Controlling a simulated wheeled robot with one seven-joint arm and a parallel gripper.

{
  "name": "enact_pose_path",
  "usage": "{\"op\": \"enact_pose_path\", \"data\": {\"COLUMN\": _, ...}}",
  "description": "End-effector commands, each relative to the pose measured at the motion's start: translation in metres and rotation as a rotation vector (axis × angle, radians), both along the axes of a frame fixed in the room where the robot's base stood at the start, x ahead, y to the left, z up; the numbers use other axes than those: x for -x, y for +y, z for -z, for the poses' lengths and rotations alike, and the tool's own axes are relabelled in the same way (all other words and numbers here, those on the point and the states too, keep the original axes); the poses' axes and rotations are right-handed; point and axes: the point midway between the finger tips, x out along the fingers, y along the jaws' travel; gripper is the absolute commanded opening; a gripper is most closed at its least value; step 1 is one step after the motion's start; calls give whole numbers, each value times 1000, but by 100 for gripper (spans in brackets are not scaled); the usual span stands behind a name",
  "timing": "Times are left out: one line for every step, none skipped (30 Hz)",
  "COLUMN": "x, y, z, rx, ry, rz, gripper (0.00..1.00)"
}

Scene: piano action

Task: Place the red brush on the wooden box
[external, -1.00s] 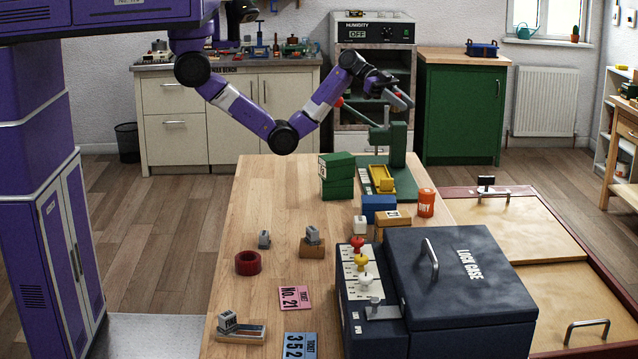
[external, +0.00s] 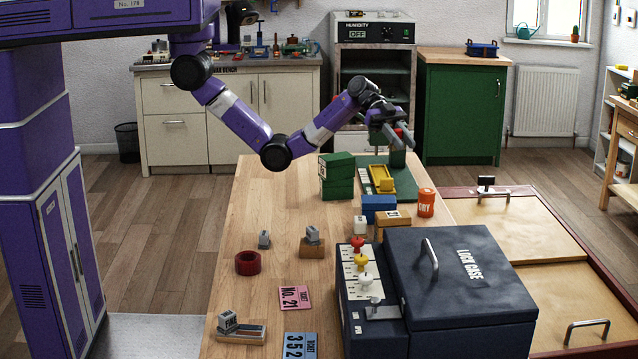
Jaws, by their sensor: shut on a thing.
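My gripper (external: 389,129) is over the far end of the workbench, by the green press, with its fingers pointing down and right. It is shut on a small red thing (external: 399,133), which I take to be the red brush; the fingers hide most of its shape. No bristles can be made out. A small wooden box-like block (external: 393,222) sits beside the dark case, nearer than the gripper, but I cannot tell whether it is the wooden box of the task.
The green press (external: 402,187) with a yellow part stands below my gripper. The bench's left far part is clear.

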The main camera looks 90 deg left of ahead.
Motion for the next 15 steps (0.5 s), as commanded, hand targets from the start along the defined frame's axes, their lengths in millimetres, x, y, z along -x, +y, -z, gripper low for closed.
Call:
{"op": "enact_pose_path", "data": {"x": 0, "y": 0, "z": 8, "rx": -1, "ry": 4, "rz": 0, "gripper": 0}}
{"op": "enact_pose_path", "data": {"x": 0, "y": 0, "z": 13, "rx": 0, "ry": 5, "rz": -1, "gripper": 0}}
{"op": "enact_pose_path", "data": {"x": 1, "y": 0, "z": 20, "rx": 0, "ry": 6, "rz": 0, "gripper": 0}}
{"op": "enact_pose_path", "data": {"x": 1, "y": 0, "z": 27, "rx": -1, "ry": 6, "rz": 0, "gripper": 0}}
{"op": "enact_pose_path", "data": {"x": 1, "y": 0, "z": 34, "rx": 0, "ry": 7, "rz": 0, "gripper": 0}}
{"op": "enact_pose_path", "data": {"x": 1, "y": 0, "z": 43, "rx": -1, "ry": 6, "rz": 0, "gripper": 0}}
{"op": "enact_pose_path", "data": {"x": 1, "y": 0, "z": 51, "rx": -1, "ry": 9, "rz": 0, "gripper": 0}}
{"op": "enact_pose_path", "data": {"x": 1, "y": 0, "z": 58, "rx": -1, "ry": 7, "rz": 0, "gripper": 0}}
{"op": "enact_pose_path", "data": {"x": 1, "y": 0, "z": 68, "rx": -1, "ry": 7, "rz": 0, "gripper": 0}}
{"op": "enact_pose_path", "data": {"x": 1, "y": 0, "z": 75, "rx": -2, "ry": 7, "rz": 0, "gripper": 0}}
{"op": "enact_pose_path", "data": {"x": 1, "y": 0, "z": 82, "rx": 0, "ry": 7, "rz": 0, "gripper": 0}}
{"op": "enact_pose_path", "data": {"x": 1, "y": 0, "z": 92, "rx": -1, "ry": 7, "rz": 0, "gripper": 0}}
{"op": "enact_pose_path", "data": {"x": 1, "y": 0, "z": 99, "rx": -1, "ry": 7, "rz": 0, "gripper": 0}}
{"op": "enact_pose_path", "data": {"x": 1, "y": 0, "z": 106, "rx": 0, "ry": 7, "rz": 0, "gripper": 0}}
{"op": "enact_pose_path", "data": {"x": 1, "y": 0, "z": 116, "rx": -1, "ry": 6, "rz": 0, "gripper": 0}}
